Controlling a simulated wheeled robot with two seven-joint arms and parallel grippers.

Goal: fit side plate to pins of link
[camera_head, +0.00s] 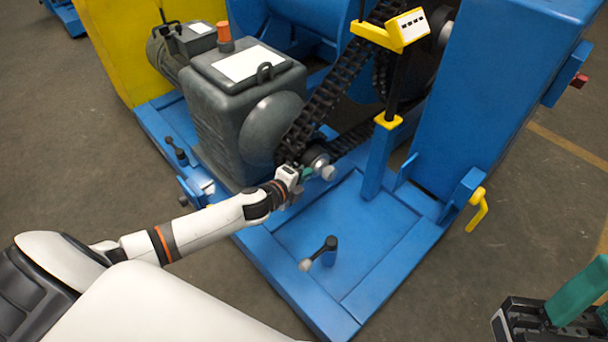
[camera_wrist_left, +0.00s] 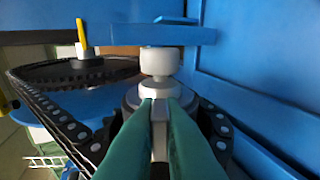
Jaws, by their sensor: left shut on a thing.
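My left gripper (camera_head: 304,173) is at the lower sprocket, in front of the chain (camera_head: 322,105). In the left wrist view its green fingers (camera_wrist_left: 160,100) are shut on a small pale metal piece (camera_wrist_left: 159,128), probably the side plate, mostly hidden between them. The fingertips point at the sprocket hub, with a pale round knob (camera_wrist_left: 160,61) just beyond. The chain (camera_wrist_left: 72,128) passes on both sides of the fingers. The link and its pins cannot be made out, nor whether the piece touches them. My right gripper (camera_head: 575,300) is at the lower right, partly cut off, away from the chain.
A grey gearbox (camera_head: 242,100) stands left of the chain on the blue base frame (camera_head: 352,220). A blue post with a yellow bracket (camera_head: 392,30) stands right of the chain. A black lever (camera_head: 325,249) rises from the front of the base. A blue housing (camera_head: 500,90) blocks the right.

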